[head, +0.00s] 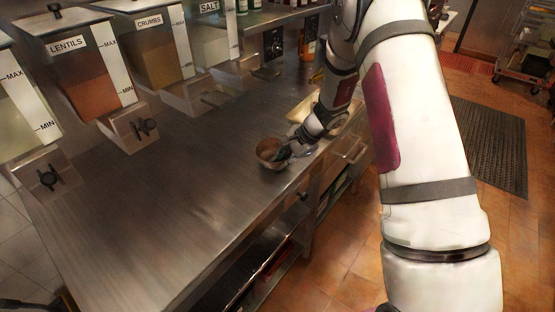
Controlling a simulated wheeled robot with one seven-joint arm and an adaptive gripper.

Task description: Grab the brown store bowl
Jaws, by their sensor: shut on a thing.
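The brown bowl (265,150) is on or just over the steel counter, near its front edge at the middle of the head view. My gripper (281,154) reaches in from the right and is shut on the bowl's right side. The fingers are small and dark here, and they hide part of the bowl's inside and right rim. I cannot tell whether the bowl touches the counter.
The steel counter (170,190) is bare to the left of the bowl. Dispensers labelled lentils (80,85), crumbs (158,58) and salt (212,35) line the back. A pale tray (306,107) lies behind my gripper. A dark mat (488,145) covers floor at right.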

